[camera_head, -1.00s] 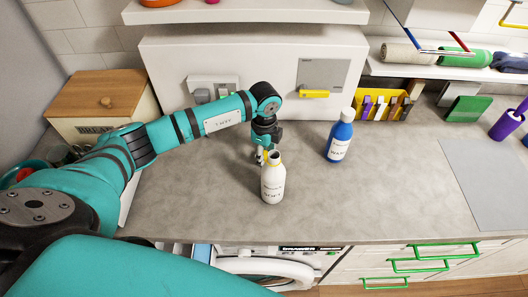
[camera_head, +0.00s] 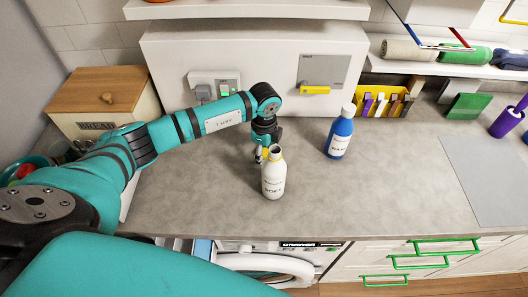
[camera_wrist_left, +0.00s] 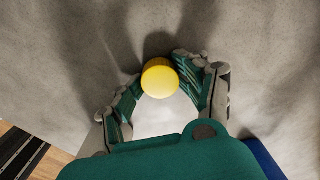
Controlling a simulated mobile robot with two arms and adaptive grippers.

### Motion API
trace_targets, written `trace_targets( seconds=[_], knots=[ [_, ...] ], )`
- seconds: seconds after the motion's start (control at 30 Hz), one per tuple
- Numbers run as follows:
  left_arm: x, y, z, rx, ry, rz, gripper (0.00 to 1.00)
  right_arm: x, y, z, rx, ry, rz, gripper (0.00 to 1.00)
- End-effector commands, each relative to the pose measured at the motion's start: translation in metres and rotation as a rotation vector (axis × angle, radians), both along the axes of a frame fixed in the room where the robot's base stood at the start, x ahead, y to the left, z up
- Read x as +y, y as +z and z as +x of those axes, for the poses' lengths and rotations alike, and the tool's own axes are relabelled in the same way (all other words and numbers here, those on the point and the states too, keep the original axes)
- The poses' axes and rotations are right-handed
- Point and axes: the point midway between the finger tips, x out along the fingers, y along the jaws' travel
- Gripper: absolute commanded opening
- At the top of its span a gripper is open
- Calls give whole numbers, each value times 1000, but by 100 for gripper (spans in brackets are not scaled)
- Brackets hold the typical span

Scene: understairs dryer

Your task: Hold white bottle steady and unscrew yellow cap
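The white bottle (camera_head: 273,180) stands upright on the grey worktop. Its yellow top (camera_head: 275,154) shows in the head view, and the round yellow cap (camera_wrist_left: 159,78) is clear in the left wrist view. My left gripper (camera_head: 263,153) is close behind and left of the bottle's upper part. In the left wrist view, its green fingers lie on both sides of the cap and of the white bottle body (camera_wrist_left: 160,117). The fingers look very near the bottle, but I cannot tell whether they press on it. My right gripper is not in view.
A blue bottle (camera_head: 339,136) with a white cap stands to the right. A yellow holder (camera_head: 380,100) stands behind it. A bread box (camera_head: 98,104) is at the left back. An open washer door (camera_head: 262,268) is below the counter. The worktop's centre right is free.

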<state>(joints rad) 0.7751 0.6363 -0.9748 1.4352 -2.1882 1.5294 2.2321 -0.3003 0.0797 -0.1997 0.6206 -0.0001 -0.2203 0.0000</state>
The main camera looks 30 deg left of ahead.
Motion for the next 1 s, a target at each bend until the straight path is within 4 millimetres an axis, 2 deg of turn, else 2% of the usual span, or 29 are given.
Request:
trace_targets(
  seconds=[0.03,0.47,0.57,0.6,0.67,1.0],
  knots=[
    [-1,-8,-6,18,-4,2,54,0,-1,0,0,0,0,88],
    [-1,-2,-6,18,-5,1,54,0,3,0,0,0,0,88],
    [-1,13,-5,16,-5,0,54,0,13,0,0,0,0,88],
    [-1,13,-4,13,-4,0,54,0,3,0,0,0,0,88],
    [-1,25,-3,9,-5,1,54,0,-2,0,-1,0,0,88],
    [-1,101,-2,5,-4,0,54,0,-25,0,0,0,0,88]
  ],
)
